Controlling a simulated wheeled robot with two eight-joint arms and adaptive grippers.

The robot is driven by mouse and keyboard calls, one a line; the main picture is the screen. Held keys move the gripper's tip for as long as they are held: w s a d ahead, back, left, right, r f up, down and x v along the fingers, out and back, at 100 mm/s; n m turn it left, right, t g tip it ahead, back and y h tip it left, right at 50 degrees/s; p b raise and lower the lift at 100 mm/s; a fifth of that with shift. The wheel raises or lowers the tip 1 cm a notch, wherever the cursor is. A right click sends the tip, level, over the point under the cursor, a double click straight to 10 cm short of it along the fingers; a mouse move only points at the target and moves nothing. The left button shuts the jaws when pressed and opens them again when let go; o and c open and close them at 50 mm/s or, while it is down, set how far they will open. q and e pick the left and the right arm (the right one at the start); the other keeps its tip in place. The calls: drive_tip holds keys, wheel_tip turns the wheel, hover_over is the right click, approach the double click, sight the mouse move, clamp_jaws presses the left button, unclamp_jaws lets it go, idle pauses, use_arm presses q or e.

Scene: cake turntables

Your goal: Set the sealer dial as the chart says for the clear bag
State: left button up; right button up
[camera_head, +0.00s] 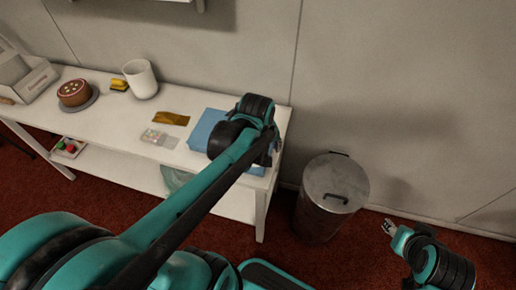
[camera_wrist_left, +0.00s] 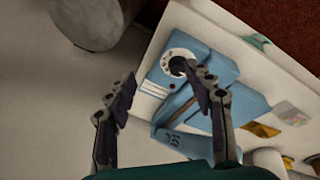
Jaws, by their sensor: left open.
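The blue sealer (camera_head: 203,130) lies at the table's right end, partly hidden by my left arm in the head view. In the left wrist view the sealer (camera_wrist_left: 205,62) shows a white dial ring with a dark knob (camera_wrist_left: 178,65) and a small striped white label. My left gripper (camera_wrist_left: 158,76) is open above it; one fingertip overlaps the knob's edge, and I cannot tell if they touch. A pale clear bag (camera_head: 160,138) lies left of the sealer, beside a gold bag (camera_head: 171,118). No chart is readable. My right gripper (camera_head: 388,226) is away from the table, its jaws too small to judge.
The white table (camera_head: 112,108) also holds a cake (camera_head: 74,92), a yellow sponge (camera_head: 119,85), a white canister (camera_head: 141,79) and a box (camera_head: 35,76). A metal bin (camera_head: 330,195) stands on the floor right of the table. A lower shelf holds a small tray.

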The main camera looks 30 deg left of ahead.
use_arm(q)
drive_tip(key=w+a+f+n+g+p, duration=0.1)
drive_tip(key=a+n, duration=0.1)
drive_tip(key=n, duration=0.1)
drive_tip(key=w+a+n+g+p, duration=0.1)
drive_tip(key=w+a+n+p, duration=0.1)
drive_tip(key=n, duration=0.1)
drive_tip(key=w+a+f+n+g+p, duration=0.1)
drive_tip(key=a+n, duration=0.1)
drive_tip(key=shift+w+f+n, duration=0.25)
drive_tip(key=shift+f+n, duration=0.05)
drive_tip(key=shift+n, duration=0.1)
wheel_tip(320, 180, down, 8)
drive_tip(key=b, duration=0.2)
drive_tip(key=shift+b, duration=0.3)
use_arm(e)
wheel_tip(320, 180, up, 2)
drive_tip(key=shift+r, duration=0.1)
use_arm(q)
drive_tip(key=shift+r, duration=0.1)
drive_tip(key=shift+c, duration=0.2)
drive_tip(key=c, duration=1.1)
